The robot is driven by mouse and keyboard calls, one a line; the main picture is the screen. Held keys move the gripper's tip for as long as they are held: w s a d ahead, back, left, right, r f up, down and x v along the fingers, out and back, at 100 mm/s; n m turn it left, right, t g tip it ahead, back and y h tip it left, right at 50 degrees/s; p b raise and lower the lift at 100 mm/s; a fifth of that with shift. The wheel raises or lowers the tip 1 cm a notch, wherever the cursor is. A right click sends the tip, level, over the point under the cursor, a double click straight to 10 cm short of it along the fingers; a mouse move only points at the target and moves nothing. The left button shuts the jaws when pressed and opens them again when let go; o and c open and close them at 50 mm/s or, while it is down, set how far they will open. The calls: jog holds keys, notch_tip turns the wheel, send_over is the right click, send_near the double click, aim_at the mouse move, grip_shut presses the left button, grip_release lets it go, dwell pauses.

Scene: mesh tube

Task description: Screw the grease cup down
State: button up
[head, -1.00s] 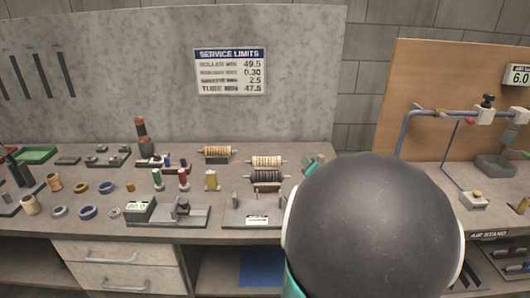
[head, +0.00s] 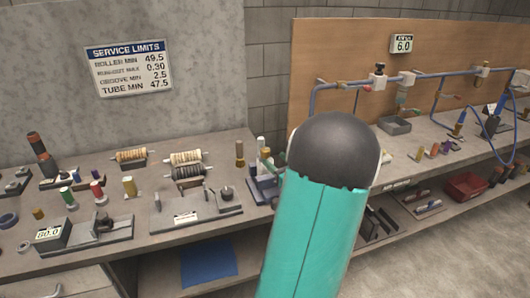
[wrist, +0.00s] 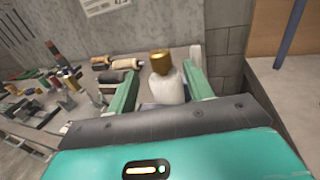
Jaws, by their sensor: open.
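The grease cup appears to be the brass-capped pale piece (wrist: 160,62) standing between my fingers in the wrist view. Its cap is brass and its body is whitish; its lower end is hidden by my gripper's palm. My gripper (wrist: 162,74) is open, one green finger on each side, with visible gaps to the piece. In the head view a fingertip of my gripper (head: 266,160) shows beside a blue fixture (head: 262,190) at the bench's right end; my arm hides most of the rest.
A brown-topped cylinder (head: 240,154) stands left of the fixture. A roller stand (head: 187,172), a gauge block (head: 49,234) and several small coloured parts crowd the bench. A board with blue piping (head: 440,80) is at the right. A red tray (head: 466,186) lies on the lower shelf.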

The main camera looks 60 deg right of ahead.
aim_at(268, 154)
jog(key=x, duration=0.7)
jog(key=shift+c, duration=0.2)
jog(key=c, duration=0.9)
